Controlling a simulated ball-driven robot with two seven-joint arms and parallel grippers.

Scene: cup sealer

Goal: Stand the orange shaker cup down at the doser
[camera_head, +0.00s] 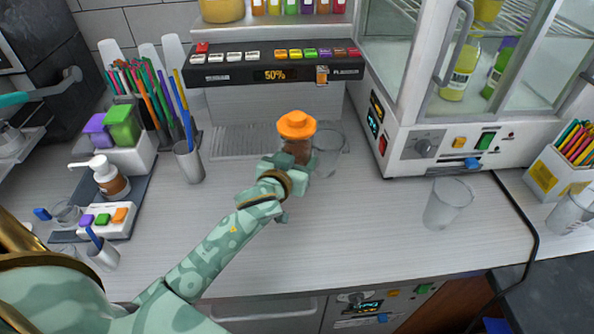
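The orange shaker cup has an orange lid (297,125) and a clear body (292,143) with something brown inside. It is upright at the right end of the doser's drip tray (235,139). My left gripper (296,160) is closed around its lower part. The gripper hides the cup's base, so I cannot tell whether it touches the surface. The doser (275,66) is a black panel with a "50%" display, white and coloured buttons, and a grille below. My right gripper is not in view.
A clear cup (329,152) stands just right of the shaker, very close to it. Another clear cup (448,204) stands on the right counter. A metal straw cup (188,162) is left of the grille. A glass-fronted cabinet (400,75) rises at right. The front counter (340,245) is clear.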

